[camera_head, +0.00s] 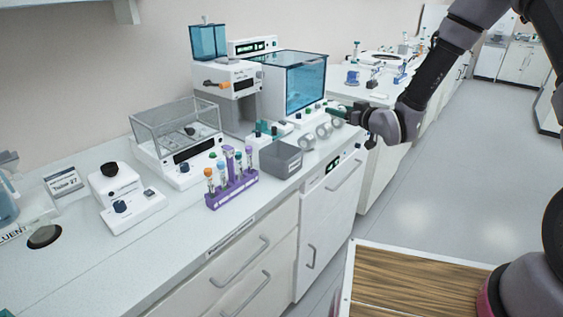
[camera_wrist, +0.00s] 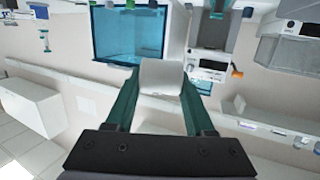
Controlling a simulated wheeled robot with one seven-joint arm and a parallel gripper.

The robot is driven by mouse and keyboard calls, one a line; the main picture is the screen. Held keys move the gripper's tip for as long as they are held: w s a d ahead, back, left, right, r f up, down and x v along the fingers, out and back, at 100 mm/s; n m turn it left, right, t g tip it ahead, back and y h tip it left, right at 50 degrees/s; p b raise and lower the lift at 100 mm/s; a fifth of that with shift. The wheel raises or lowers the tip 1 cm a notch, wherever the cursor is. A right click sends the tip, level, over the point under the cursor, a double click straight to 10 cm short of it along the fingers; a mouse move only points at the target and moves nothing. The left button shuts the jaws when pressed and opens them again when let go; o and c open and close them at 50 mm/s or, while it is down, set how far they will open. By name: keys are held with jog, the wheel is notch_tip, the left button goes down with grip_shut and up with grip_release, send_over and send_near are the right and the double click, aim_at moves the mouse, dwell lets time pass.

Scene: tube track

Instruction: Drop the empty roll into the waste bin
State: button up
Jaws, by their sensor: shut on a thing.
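My gripper (camera_head: 333,112) is at the right end of the near counter, above its surface. In the wrist view my gripper's two teal fingers (camera_wrist: 160,82) are shut on a pale grey-white roll (camera_wrist: 160,76), held between the fingertips. In the head view several small pale rolls (camera_head: 308,141) show close together below and beside the fingers; which one is held is hard to tell there. A grey open-topped bin (camera_head: 282,162) stands on the counter to the left of my gripper, near the front edge. Its inside is mostly hidden.
A purple rack (camera_head: 232,190) of capped tubes stands left of the bin. Behind are a machine with a blue-tinted window (camera_head: 305,85) and a white dispenser (camera_head: 228,85). A clear-lidded device (camera_head: 178,140) stands farther left.

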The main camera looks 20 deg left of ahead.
jog(key=s+a+f+n+g+y, duration=0.25)
jog(key=s+a+n+g, duration=0.2)
jog(key=s+a, duration=0.85)
jog(key=shift+g+y, duration=0.35)
jog(key=shift+y, duration=0.1)
jog(key=shift+w+a+f, duration=0.15)
jog(key=shift+a+f, duration=0.05)
jog(key=shift+f, duration=1.2)
jog(key=shift+w+a+f, duration=0.15)
jog(key=shift+f, duration=1.2)
jog(key=o, duration=1.4)
jog(key=shift+d, duration=0.15)
jog(key=v, duration=1)
jog(key=shift+s+d, duration=0.2)
